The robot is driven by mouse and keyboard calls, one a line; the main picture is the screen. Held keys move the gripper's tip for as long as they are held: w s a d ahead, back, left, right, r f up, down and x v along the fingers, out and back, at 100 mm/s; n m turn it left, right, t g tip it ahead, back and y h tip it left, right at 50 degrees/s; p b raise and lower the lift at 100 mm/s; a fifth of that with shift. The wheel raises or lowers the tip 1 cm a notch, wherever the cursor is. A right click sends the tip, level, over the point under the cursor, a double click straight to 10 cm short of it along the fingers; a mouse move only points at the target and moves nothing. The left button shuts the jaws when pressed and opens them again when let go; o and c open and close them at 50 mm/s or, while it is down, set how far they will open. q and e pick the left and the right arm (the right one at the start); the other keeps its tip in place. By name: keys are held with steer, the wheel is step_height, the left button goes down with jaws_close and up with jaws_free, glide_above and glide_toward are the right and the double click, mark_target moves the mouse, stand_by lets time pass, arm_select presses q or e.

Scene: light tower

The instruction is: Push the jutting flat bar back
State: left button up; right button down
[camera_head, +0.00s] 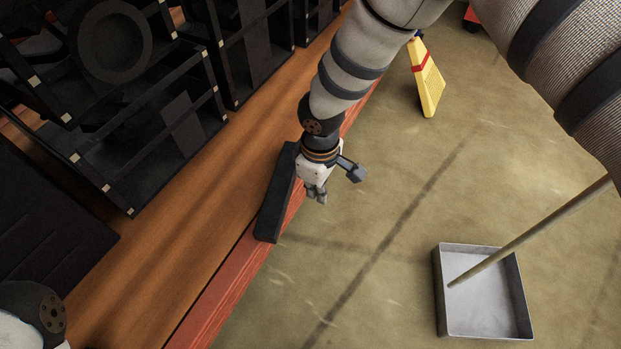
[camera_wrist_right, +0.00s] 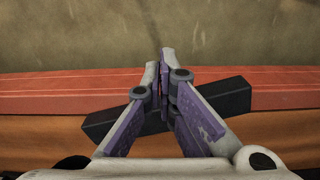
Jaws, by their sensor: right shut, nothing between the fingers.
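The flat bar (camera_head: 273,208) is a long black block lying slantwise on the wooden surface. Its near end juts past the red edge in the head view. In the right wrist view the bar (camera_wrist_right: 228,97) runs behind the fingers. My right gripper (camera_head: 319,196) is shut and empty, just right of the bar and beyond the red edge. In the wrist view its fingertips (camera_wrist_right: 161,52) reach past the bar and the edge, over the floor. I cannot tell whether the gripper touches the bar. My left gripper is out of view; only part of my left arm shows at the lower left.
Black frame racks (camera_head: 137,150) stand along the left of the wooden surface (camera_head: 187,247). Its red edge (camera_head: 232,287) borders the floor. On the floor are a grey dustpan (camera_head: 497,322) with a long handle and a yellow broom (camera_head: 427,80). The floor between them is clear.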

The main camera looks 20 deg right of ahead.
mark_target(281, 188)
arm_select(q)
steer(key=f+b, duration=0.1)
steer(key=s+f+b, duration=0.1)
steer(key=b, duration=0.1)
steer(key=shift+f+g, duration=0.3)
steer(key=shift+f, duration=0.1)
arm_select(e)
steer(key=w+a+f, duration=0.2)
steer(key=w+f, duration=0.1)
steer(key=f, duration=0.2)
steer(key=shift+w+a, duration=0.15)
steer(key=shift+w, duration=0.05)
